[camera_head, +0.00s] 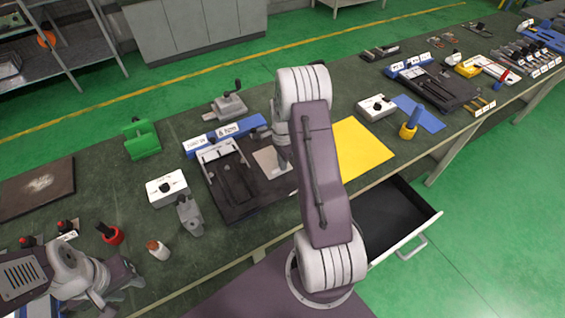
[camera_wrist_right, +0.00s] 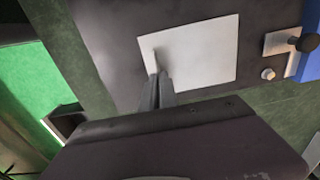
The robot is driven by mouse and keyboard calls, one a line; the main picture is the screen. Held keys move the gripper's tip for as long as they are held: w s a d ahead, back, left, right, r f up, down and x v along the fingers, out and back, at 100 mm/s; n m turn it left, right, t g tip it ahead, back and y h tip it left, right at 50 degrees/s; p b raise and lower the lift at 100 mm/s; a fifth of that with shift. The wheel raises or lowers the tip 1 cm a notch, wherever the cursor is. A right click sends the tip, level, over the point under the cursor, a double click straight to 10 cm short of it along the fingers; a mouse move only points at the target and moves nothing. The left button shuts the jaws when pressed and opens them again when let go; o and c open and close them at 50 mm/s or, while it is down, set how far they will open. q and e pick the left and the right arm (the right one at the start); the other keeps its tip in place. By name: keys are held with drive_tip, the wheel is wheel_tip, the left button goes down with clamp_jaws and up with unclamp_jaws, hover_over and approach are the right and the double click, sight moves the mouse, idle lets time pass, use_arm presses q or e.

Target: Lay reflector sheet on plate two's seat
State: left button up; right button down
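The reflector sheet (camera_head: 268,160) is a thin pale square. It lies over the right part of a dark plate fixture (camera_head: 228,191). In the right wrist view the sheet (camera_wrist_right: 200,55) looks flat against the dark plate (camera_wrist_right: 108,40). My right gripper (camera_wrist_right: 156,80) has its fingers close together over one edge of the sheet; whether they grip it or only touch it is unclear. In the head view my right arm hides part of the sheet and plate. My left gripper (camera_head: 98,298) is low at the left edge, away from the sheet; its fingers are not clear.
A yellow sheet (camera_head: 360,149) lies right of the fixture. A blue labelled block (camera_head: 226,133) stands behind it, and a white box (camera_head: 167,188) and grey metal piece (camera_head: 188,213) are left of it. An open drawer (camera_head: 395,220) juts out in front.

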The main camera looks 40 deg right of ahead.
drive_tip(key=shift+f, duration=0.15)
drive_tip(key=c, duration=1.6)
unclamp_jaws()
drive_tip(key=shift+c, duration=0.2)
wheel_tip(320, 180, up, 12)
drive_tip(key=s+a+f+n, duration=0.1)
drive_tip(key=s+a+n, duration=0.6)
drive_tip(key=a+n, duration=0.2)
drive_tip(key=s+a+f+n+t, duration=0.1)
drive_tip(key=s+a+n, duration=0.6)
drive_tip(key=a+n, duration=0.2)
drive_tip(key=shift+n+b, duration=0.4)
drive_tip(key=shift+n, duration=0.1)
